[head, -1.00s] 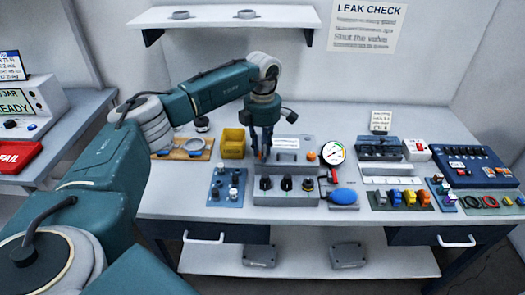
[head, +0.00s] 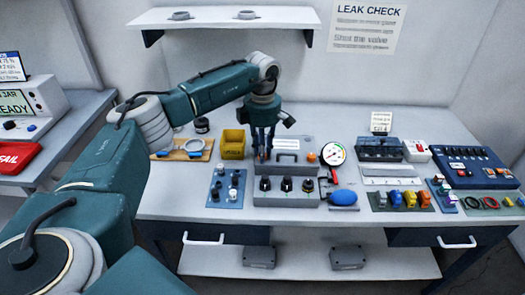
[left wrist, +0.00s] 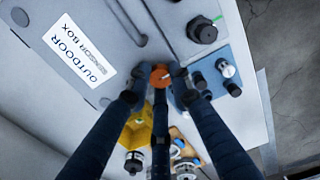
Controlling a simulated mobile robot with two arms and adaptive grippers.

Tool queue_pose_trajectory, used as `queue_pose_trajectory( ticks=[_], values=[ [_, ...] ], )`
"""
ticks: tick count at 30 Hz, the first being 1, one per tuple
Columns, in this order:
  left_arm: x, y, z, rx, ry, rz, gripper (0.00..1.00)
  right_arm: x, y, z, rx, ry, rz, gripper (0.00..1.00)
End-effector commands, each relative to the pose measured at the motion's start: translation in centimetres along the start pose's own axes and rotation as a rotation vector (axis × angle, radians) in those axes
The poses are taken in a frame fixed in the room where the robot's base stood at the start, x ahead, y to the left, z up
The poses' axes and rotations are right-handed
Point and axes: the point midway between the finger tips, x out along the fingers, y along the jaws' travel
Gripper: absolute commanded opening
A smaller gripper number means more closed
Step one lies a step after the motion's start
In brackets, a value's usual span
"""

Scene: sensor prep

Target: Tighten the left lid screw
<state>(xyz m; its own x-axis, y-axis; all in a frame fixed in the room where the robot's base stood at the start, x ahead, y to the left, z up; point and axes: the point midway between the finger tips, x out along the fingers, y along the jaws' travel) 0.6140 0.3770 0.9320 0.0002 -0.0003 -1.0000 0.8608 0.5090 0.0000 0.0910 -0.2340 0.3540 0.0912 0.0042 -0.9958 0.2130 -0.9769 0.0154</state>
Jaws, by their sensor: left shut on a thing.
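The grey sensor box (head: 308,142) stands on the bench with a handle and a white label on its lid; the label reads OUTDOOR SENSOR BOX in the left wrist view (left wrist: 80,50). My left gripper (head: 262,158) points down at the lid's left end. In the left wrist view its fingers (left wrist: 160,88) are shut around the orange left lid screw (left wrist: 160,74), which has a light mark on top. In the head view that screw is mostly hidden by the fingers. The right lid screw (head: 311,157), also orange, stands free on the lid. My right gripper is not in view.
In front of the lid is a panel with black knobs (head: 286,184). A blue plate with fittings (head: 215,200) and a yellow bin (head: 233,143) lie left. A pressure gauge (head: 333,154) and blue bulb (head: 343,197) stand right. A shelf (head: 225,22) hangs above.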

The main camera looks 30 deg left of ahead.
Motion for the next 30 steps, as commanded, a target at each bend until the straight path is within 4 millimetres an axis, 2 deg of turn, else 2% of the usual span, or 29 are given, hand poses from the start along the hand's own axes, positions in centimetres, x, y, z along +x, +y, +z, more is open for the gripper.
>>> queue_pose_trajectory(
  ticks=[1,3,14,17,27,30],
  values=[
    [-0.1,0.0,0.0,0.0,-0.001,0.001,0.27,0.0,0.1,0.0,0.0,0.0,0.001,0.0],
    [-0.1,0.0,0.0,0.0,0.0,0.001,0.4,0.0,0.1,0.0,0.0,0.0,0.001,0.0],
    [-0.5,0.1,0.0,-0.001,-0.001,0.002,0.4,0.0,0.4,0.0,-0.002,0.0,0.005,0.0],
    [-1.7,0.1,0.0,-0.001,-0.002,0.003,0.4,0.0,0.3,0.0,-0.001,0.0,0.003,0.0],
    [-8.8,0.1,0.1,0.0,-0.003,0.004,0.4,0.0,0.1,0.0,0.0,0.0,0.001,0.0],
    [-10.4,0.1,0.1,0.001,-0.003,0.003,0.4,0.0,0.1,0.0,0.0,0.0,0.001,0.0]
  ],
)
